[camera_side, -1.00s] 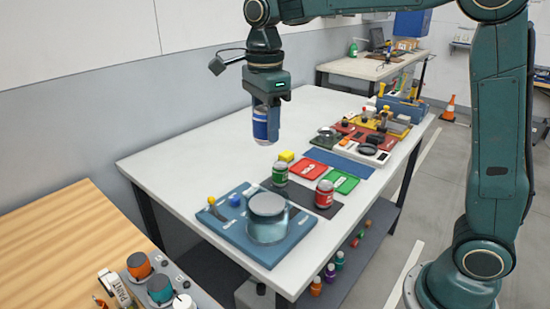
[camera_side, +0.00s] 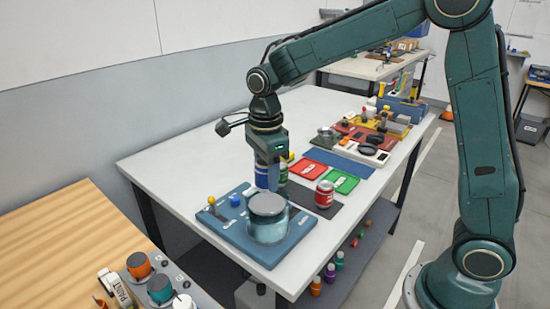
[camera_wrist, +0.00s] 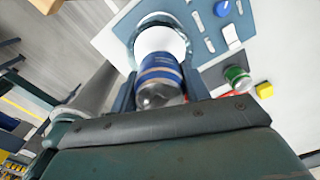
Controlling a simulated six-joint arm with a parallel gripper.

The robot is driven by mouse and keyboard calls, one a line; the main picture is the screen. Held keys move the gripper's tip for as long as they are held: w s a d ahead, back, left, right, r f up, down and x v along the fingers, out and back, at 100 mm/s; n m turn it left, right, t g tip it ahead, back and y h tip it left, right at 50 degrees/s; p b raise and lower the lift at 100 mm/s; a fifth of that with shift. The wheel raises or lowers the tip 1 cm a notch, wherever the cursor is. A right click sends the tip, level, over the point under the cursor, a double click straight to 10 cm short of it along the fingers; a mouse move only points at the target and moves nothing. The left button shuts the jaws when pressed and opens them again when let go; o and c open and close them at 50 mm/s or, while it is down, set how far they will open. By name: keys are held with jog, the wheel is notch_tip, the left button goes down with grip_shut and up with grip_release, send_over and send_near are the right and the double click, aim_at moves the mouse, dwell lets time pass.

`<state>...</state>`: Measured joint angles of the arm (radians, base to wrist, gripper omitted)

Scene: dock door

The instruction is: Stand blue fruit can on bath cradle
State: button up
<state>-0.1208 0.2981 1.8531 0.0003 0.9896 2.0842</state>
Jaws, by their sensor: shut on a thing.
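The blue fruit can (camera_side: 262,176) is held by my gripper (camera_side: 269,176), which is shut on it. The can looks about upright, behind and above the bath in the side view, and part of it is hidden by a finger. In the wrist view the blue can (camera_wrist: 160,72) sits between both fingers. The bath (camera_side: 267,222) is a clear round vessel with a grey top, on a blue panel (camera_side: 225,228). Its pale round top (camera_wrist: 160,38) shows beyond the can in the wrist view. I cannot make out a separate cradle.
A blue knob (camera_side: 235,201) and a yellow-tipped lever (camera_side: 211,201) stand on the panel, left of the bath. A red can (camera_side: 325,194) is to the right. The table's far left is clear.

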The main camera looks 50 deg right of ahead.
jog(key=shift+f, duration=2)
jog(key=shift+f, duration=0.1)
jog(key=o, duration=1.1)
jog(key=shift+c, duration=0.2)
notch_tip(320, 180, up, 12)
jog(key=shift+r, duration=0.1)
jog(key=shift+r, duration=0.1)
